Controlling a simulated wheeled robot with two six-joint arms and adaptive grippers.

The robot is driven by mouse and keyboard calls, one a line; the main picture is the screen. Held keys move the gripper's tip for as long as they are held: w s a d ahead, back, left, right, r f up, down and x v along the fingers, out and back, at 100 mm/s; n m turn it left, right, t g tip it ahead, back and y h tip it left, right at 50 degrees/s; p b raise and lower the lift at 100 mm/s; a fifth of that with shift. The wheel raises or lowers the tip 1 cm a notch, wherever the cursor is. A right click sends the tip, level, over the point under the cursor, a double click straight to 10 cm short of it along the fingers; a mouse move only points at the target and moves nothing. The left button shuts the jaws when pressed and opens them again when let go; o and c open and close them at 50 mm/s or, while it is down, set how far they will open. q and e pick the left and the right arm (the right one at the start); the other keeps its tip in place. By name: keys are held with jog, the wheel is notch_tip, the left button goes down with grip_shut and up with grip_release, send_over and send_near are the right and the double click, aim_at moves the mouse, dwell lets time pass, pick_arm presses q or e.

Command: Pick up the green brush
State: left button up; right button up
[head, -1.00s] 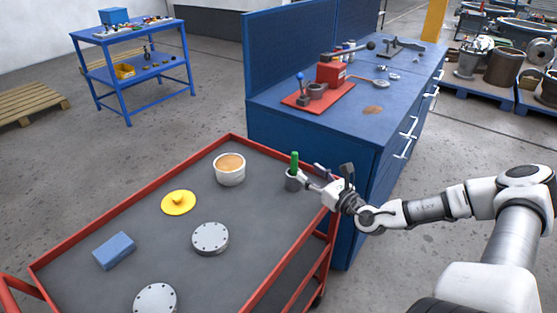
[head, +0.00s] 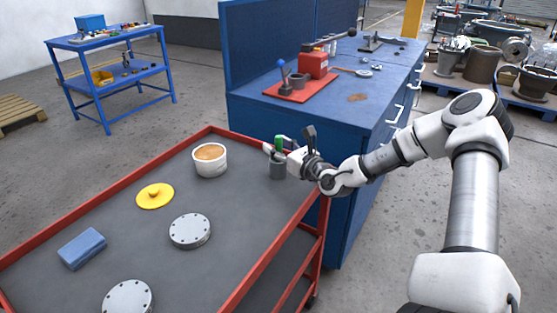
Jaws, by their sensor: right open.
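The green brush (head: 278,142) stands upright in a small dark grey cup (head: 278,167) at the far right part of the red-rimmed cart. Only its green handle top shows. My right gripper (head: 274,147) is open at the brush, with its fingers around or beside the handle; I cannot tell whether they touch it. My left gripper is not in view.
The cart (head: 238,215) also holds a white tub (head: 210,161), a yellow lid (head: 155,196), a blue block (head: 82,248) and two grey flange discs (head: 190,231). A blue workbench (head: 330,118) stands close behind the cup.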

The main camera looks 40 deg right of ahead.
grip_shut()
